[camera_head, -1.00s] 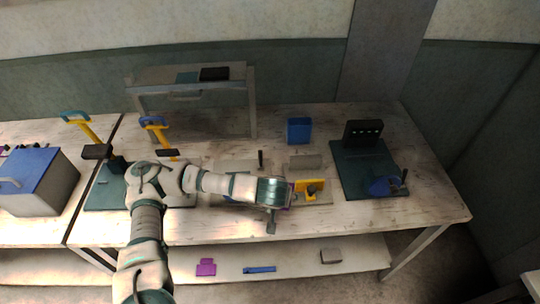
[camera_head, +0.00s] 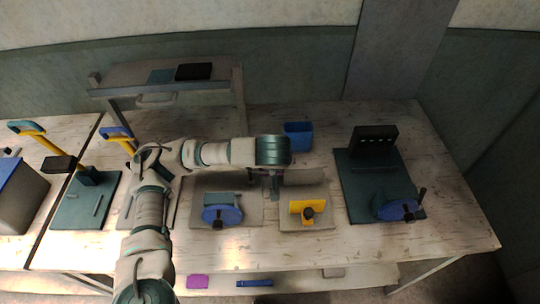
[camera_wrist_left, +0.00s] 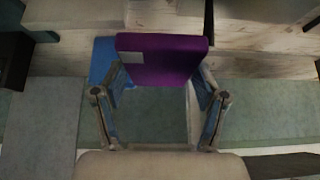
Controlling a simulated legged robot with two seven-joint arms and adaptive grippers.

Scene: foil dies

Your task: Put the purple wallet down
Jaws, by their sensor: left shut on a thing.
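My left gripper (camera_head: 275,186) hangs over the middle of the table, behind the yellow fixture and in front of the blue bin. It is mostly hidden under my wrist in the head view. In the left wrist view my left gripper (camera_wrist_left: 160,108) is shut on the purple wallet (camera_wrist_left: 162,57), a flat dark purple piece with a small grey patch at its left. The wallet spans between the two fingertips. In the head view only a sliver of purple shows near the fingers. My right gripper is not in view.
A blue bin (camera_head: 299,136) stands behind my wrist. A yellow fixture (camera_head: 308,209), a blue-handled device (camera_head: 222,214) and a dark green press base (camera_head: 372,175) stand on the table (camera_head: 420,236). Another purple piece (camera_head: 198,281) lies on the lower shelf. Bare wood shows along the front.

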